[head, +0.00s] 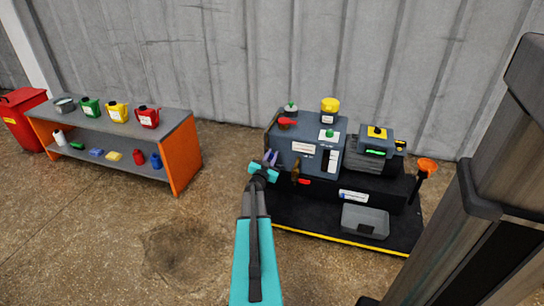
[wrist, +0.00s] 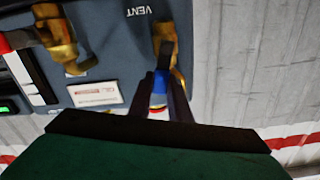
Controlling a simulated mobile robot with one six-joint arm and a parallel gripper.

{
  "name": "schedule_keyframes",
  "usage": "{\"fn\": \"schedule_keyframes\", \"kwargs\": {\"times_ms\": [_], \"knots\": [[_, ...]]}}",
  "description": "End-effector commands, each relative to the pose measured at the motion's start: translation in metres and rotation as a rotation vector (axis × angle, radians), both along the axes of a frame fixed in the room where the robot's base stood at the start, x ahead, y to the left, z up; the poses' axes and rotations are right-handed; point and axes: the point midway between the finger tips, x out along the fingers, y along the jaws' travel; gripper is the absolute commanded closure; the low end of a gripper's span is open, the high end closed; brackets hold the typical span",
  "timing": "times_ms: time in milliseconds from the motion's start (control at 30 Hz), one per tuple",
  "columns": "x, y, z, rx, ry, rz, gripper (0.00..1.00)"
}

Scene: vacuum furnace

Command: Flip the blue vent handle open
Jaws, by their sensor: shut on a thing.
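The blue vent handle (wrist: 158,97) hangs from a brass valve (wrist: 165,35) beside the "VENT" label (wrist: 138,11) in the wrist view. My gripper (wrist: 160,80) is shut on this handle, with one dark finger on each side of it. The fingers and the gripper body hide part of the handle. In the head view my gripper (head: 270,158) is at the left side of the dark grey vacuum furnace (head: 302,160). The blue handle cannot be made out clearly there.
A second brass valve (wrist: 57,40) is left of the vent valve. A grey tray (head: 365,222) sits on the furnace's black base, with an orange-topped post (head: 427,166) at its right. An orange-sided shelf (head: 183,155) stands left. The floor between is clear.

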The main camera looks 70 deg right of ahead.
Motion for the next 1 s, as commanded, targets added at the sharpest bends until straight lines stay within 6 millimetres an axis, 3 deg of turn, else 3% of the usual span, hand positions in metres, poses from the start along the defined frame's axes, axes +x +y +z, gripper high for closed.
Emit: {"fn": "schedule_keyframes", "kwargs": {"times_ms": [1000], "knots": [[0.014, 0.001, 0.003, -0.025, 0.258, 0.000, 1.00]]}}
